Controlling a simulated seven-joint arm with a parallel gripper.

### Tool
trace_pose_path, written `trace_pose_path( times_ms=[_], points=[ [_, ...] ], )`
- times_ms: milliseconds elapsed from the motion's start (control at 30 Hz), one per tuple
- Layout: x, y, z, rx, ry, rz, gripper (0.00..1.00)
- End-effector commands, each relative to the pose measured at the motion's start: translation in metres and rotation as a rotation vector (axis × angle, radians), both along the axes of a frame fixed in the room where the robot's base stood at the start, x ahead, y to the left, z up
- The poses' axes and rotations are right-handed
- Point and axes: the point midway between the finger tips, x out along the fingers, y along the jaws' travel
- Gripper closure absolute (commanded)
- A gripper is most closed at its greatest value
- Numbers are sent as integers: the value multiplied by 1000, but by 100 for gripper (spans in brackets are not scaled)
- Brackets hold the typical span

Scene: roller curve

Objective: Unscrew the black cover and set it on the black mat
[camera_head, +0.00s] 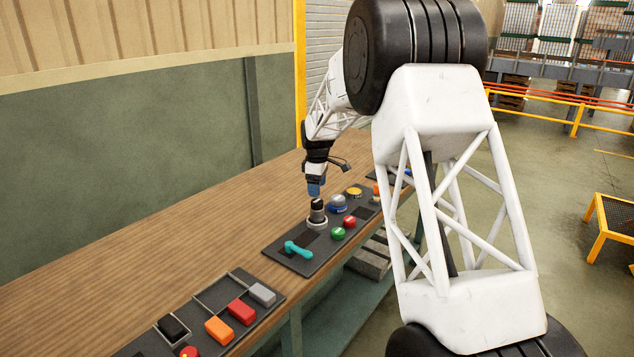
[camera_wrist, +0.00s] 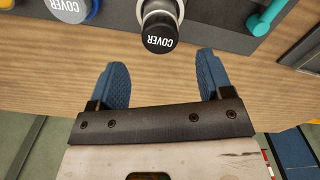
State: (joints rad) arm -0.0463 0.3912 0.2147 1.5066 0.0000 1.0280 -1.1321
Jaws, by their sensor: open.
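The black cover (camera_head: 318,204) sits upright on a grey metal post on the dark panel (camera_head: 327,251). In the wrist view the black cover (camera_wrist: 160,38) shows its round top with the word COVER. My gripper (camera_head: 314,191) is just above the cover in the head view. In the wrist view my gripper (camera_wrist: 162,68) is open and empty, its blue fingers apart, with the cover beyond the fingertips. Darker flat patches show on the panel, one beside the post and another (camera_head: 365,213) at its right; I cannot tell which is the black mat.
A teal lever (camera_head: 298,250), a green button (camera_head: 338,233), a red button (camera_head: 350,222), a blue-based cover (camera_head: 337,204) and a yellow cover (camera_head: 354,192) crowd the panel. A nearer tray (camera_head: 283,298) holds coloured blocks. The wooden bench (camera_head: 200,240) is clear along the wall.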

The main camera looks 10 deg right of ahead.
Motion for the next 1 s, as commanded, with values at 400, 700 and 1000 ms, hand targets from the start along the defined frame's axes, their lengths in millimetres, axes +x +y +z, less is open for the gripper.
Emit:
trace_pose_path(
  times_ms=[400, 700, 1000],
  points=[
    [0, 0, -47, -1, 1, 0, 27],
    [0, 0, -59, 0, 1, 0, 27],
    [0, 0, -59, 0, 1, 0, 36]
  ],
)
